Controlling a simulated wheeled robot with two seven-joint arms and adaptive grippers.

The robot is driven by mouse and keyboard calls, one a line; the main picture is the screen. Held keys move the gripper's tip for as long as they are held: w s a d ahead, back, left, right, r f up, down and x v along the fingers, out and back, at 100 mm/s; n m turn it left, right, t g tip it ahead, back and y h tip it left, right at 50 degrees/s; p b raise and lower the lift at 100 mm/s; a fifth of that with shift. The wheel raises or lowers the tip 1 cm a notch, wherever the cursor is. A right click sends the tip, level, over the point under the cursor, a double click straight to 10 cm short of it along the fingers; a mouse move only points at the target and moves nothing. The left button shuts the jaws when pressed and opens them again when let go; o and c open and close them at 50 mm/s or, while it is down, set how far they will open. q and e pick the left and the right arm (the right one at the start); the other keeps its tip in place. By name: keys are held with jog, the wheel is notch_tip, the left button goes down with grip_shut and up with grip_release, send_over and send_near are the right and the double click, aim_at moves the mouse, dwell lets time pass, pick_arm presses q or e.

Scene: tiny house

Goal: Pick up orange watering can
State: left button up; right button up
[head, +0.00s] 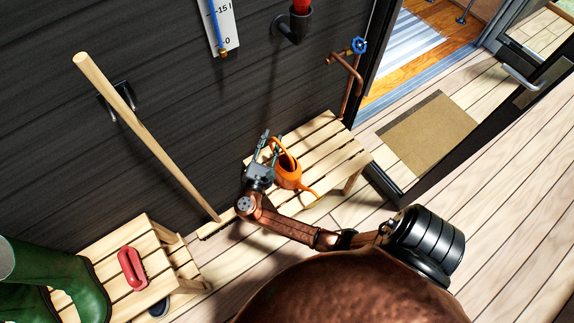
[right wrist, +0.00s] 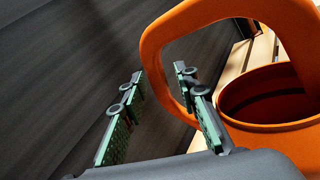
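The orange watering can (head: 289,175) stands on a slatted wooden bench, its spout toward the lower right in the head view. In the right wrist view its looped handle (right wrist: 221,12) arches across the top, and the open body (right wrist: 268,98) is at right. My right gripper (head: 271,145) is just left of the can in the head view. In the right wrist view its fingers (right wrist: 158,95) are apart, with no object clamped. The right finger overlaps the handle's left side in the picture; I cannot tell if they touch. My left gripper is not in view.
The bench (head: 335,150) stands against a dark plank wall (head: 170,60). A wooden pole (head: 140,130) leans there. Copper pipes with a blue valve (head: 359,46) are beyond. Another bench (head: 150,262) with a red object and green boots (head: 60,280) is lower left. Floor is clear at right.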

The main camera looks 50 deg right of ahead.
grip_shut()
dwell(0.3)
jog(key=shift+r, duration=0.15)
dwell(0.3)
